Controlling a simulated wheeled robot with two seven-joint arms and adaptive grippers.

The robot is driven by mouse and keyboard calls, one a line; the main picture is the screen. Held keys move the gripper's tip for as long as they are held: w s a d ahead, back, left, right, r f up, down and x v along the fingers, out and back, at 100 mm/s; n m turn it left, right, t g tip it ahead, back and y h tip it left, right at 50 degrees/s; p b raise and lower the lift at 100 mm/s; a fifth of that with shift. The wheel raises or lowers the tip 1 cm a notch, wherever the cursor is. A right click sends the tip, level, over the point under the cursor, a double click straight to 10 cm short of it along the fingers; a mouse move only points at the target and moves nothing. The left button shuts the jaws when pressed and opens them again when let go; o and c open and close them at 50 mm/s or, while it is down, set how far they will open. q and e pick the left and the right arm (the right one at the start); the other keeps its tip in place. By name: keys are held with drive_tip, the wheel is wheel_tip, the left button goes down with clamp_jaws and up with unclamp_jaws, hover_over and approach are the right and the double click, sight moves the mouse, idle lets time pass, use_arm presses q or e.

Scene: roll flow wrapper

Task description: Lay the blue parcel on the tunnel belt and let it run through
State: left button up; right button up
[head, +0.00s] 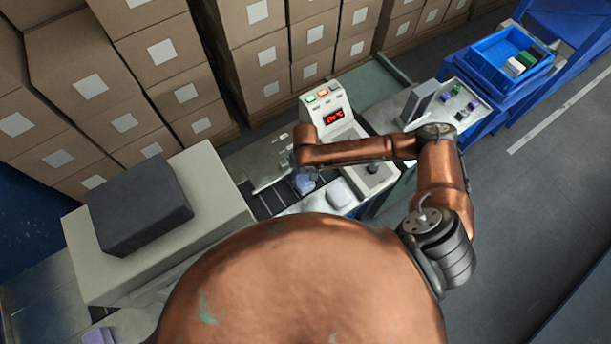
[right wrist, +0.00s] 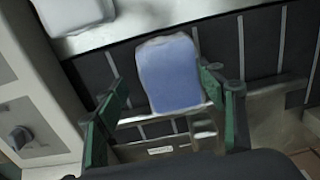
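The blue parcel (head: 305,184) shows just below the end of my right arm in the head view. In the right wrist view the blue parcel (right wrist: 170,75) lies over the dark, ribbed belt (right wrist: 262,45), its near end by the metal edge. My right gripper (right wrist: 170,100) is open, its green-padded fingers spread wider than the parcel. The right finger is close to the parcel's side; I cannot tell whether it touches. In the head view the wrist hides most of this gripper. My left gripper is not in view.
A white parcel (head: 340,193) lies on the metal ledge beside the belt. A control box with a red display (head: 334,116) stands behind my forearm. A large beige housing with a dark block (head: 138,204) is at left. A blue crate (head: 508,58) stands at the far right.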

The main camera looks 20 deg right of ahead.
sight(306, 177)
wheel_tip(306, 177, up, 12)
idle(0.4)
idle(7.1)
